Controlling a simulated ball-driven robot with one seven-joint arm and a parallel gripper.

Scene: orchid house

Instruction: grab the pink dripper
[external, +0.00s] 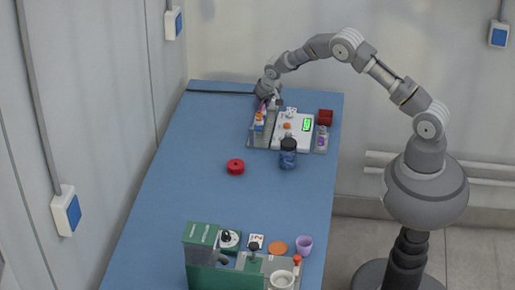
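A small pink-purple item (262,107), possibly the pink dripper, stands at the grey holder (258,137) near the far end of the blue table. Orange and blue items (259,121) stand just in front of it. My gripper (271,99) points down right at the pink item, at its upper end. The fingers are too small and overlapped to tell whether they are open or shut, or touching it. A lilac cup (304,245) stands apart at the near right of the table.
A white scale with a green display (307,125) is right of the holder. A dark blue jar (288,157), a clear bottle (321,140) and a red box (325,117) stand nearby. A green machine (203,240) is at the near end.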

